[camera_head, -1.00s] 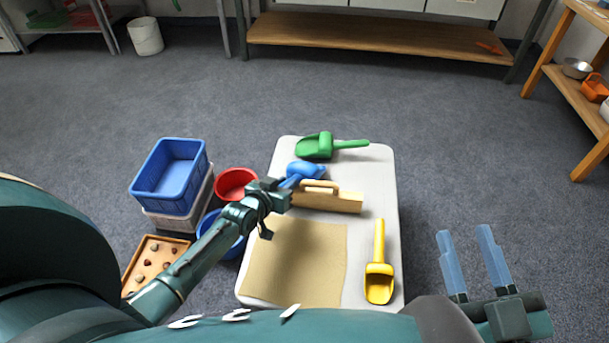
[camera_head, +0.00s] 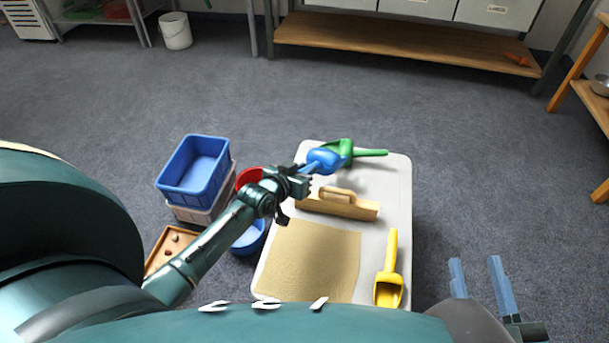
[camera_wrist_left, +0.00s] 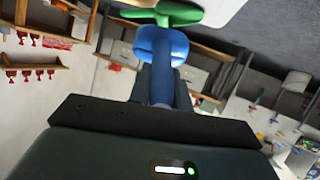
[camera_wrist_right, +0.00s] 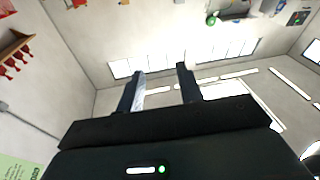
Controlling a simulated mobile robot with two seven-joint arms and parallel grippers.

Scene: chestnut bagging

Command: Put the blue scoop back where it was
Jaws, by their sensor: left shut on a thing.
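The blue scoop (camera_head: 325,160) is in my left gripper (camera_head: 300,182), which is shut on its handle above the far left part of the white table (camera_head: 398,210). The scoop's bowl overlaps the green scoop (camera_head: 368,153) in the head view; I cannot tell whether they touch. In the left wrist view the blue scoop (camera_wrist_left: 162,48) points away from the jaws, with the green scoop (camera_wrist_left: 172,14) beyond it. My right gripper (camera_head: 476,262) is open and empty, right of the table; its spread fingers also show in the right wrist view (camera_wrist_right: 160,85).
On the table are a wooden block with a handle (camera_head: 345,205), a brown sheet (camera_head: 312,262) and a yellow scoop (camera_head: 388,285). Left of it stand a blue crate (camera_head: 193,170), a red bowl (camera_head: 248,177), a blue bowl (camera_head: 252,240) and a chestnut tray (camera_head: 160,256).

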